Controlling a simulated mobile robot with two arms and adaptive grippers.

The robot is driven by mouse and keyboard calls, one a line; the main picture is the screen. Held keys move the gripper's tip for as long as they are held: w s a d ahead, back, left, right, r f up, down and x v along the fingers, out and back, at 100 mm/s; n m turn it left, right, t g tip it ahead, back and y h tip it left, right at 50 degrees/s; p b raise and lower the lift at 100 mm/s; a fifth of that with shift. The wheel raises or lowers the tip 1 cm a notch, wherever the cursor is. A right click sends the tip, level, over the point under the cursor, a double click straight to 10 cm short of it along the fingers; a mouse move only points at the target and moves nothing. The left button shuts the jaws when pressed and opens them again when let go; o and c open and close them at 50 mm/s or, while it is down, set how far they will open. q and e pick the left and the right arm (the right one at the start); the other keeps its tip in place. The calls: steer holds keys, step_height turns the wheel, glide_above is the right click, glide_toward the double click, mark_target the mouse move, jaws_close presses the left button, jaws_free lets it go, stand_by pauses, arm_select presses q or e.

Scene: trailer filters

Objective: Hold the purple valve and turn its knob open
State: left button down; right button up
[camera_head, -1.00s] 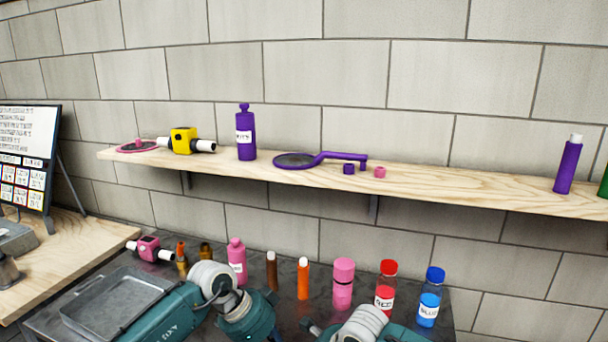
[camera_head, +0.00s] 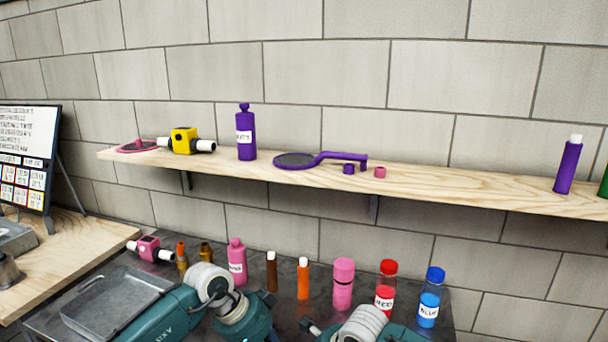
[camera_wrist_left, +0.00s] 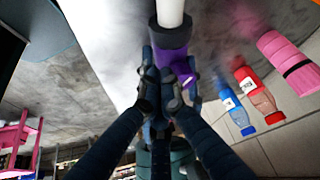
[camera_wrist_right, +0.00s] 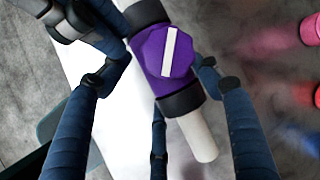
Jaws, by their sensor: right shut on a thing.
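The purple valve shows in the right wrist view (camera_wrist_right: 150,75) with a dark collar at each end, a white pipe below, and a purple knob (camera_wrist_right: 168,52) with a white bar facing the camera. My right gripper (camera_wrist_right: 155,75) has its fingers on both sides of the valve and is shut on it. In the left wrist view the valve (camera_wrist_left: 175,60) shows with a white pipe at the top. My left gripper (camera_wrist_left: 168,90) has its fingertips close together at the purple part; whether they grip it is hidden. The head view shows neither valve nor gripper fingers.
A shelf (camera_head: 450,187) holds a yellow valve (camera_head: 184,140), a purple bottle (camera_head: 246,138) and a purple strainer-like tool (camera_head: 295,160). The bench below carries a metal tray (camera_head: 118,300), a pink valve (camera_head: 148,248) and several bottles, including red (camera_head: 385,288) and blue (camera_head: 429,298).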

steer(key=shift+f, duration=0.15)
steer(key=shift+c, duration=0.2)
arm_select(q)
step_height(320, 180, up, 6)
arm_select(e)
steer(key=shift+d, duration=0.1)
steer(key=shift+s, duration=0.1)
arm_select(q)
steer(key=shift+w+a+f, duration=0.1)
steer(key=shift+w+f, duration=0.4)
steer(key=shift+f, duration=0.5)
steer(key=shift+w+a+f, duration=0.1)
steer(key=shift+w+f, duration=0.4)
steer(key=shift+f, duration=0.55)
steer(key=shift+w+f, duration=0.5)
steer(key=shift+f, duration=0.5)
steer(key=shift+s+d, duration=0.1)
steer(key=shift+d, duration=0.2)
